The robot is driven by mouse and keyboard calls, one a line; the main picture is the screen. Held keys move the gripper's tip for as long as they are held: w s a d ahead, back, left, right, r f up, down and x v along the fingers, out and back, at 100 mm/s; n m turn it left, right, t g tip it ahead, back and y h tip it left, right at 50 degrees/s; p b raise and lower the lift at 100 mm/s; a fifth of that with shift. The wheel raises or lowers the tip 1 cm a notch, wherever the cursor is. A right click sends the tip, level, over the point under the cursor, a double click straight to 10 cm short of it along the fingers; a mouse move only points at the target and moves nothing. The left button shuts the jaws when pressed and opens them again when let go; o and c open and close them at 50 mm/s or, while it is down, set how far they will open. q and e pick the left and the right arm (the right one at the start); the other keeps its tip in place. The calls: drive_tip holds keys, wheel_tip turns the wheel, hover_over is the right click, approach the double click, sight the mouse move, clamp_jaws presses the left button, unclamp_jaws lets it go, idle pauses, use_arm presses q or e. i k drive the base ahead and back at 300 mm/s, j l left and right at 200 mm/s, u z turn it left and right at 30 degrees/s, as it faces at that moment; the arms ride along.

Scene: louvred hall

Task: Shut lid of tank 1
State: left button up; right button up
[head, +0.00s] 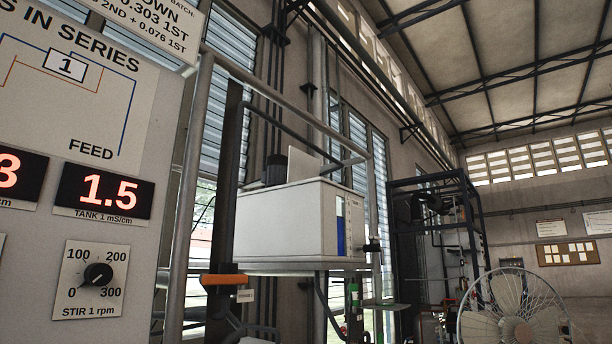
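A white box-shaped tank (285,222) stands raised in the middle of the head view, with a blue level strip (341,235) on its right part. A pale flat panel (304,165), which looks like a raised lid, stands tilted up above the tank's top. A dark cylinder (276,169), like a motor, sits beside it on top. The tank's small label is too small to read, so I cannot tell its number. The tank's top opening is hidden from this low angle. Neither of my grippers is in view.
A control panel (117,142) fills the left, with a TANK 1 display (104,191) reading 1.5 and a STIR 1 knob (98,275). A grey rail (187,200) stands before the tank. A fan (515,318) is at lower right.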

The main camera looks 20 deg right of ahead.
sight(302, 166)
drive_tip(key=i+l+z, duration=0.25)
drive_tip(key=l+z, duration=0.15)
drive_tip(key=l, duration=0.15)
drive_tip(key=i+l+z, duration=0.35)
drive_tip(key=l, duration=0.15)
drive_tip(key=i+l+z, duration=0.75)
drive_tip(key=i+l, duration=0.15)
drive_tip(key=i, duration=0.45)
drive_tip(key=i+l+z, duration=0.15)
drive_tip(key=i, duration=0.45)
drive_tip(key=i+u, duration=0.85)
drive_tip(key=i+l+u, duration=0.3)
drive_tip(key=i+u, duration=0.35)
drive_tip(key=u, duration=0.3)
drive_tip(key=i+l+u, duration=0.1)
drive_tip(key=u, duration=0.35)
drive_tip(key=i+l+u, duration=0.2)
drive_tip(key=u, duration=0.3)
drive_tip(key=i+l+u, duration=0.25)
drive_tip(key=u, duration=0.2)
drive_tip(key=i+l+u, duration=0.1)
drive_tip(key=l+u, duration=0.15)
drive_tip(key=u, duration=0.25)
drive_tip(key=l+u, duration=0.3)
drive_tip(key=u, duration=0.2)
drive_tip(key=i, duration=0.05)
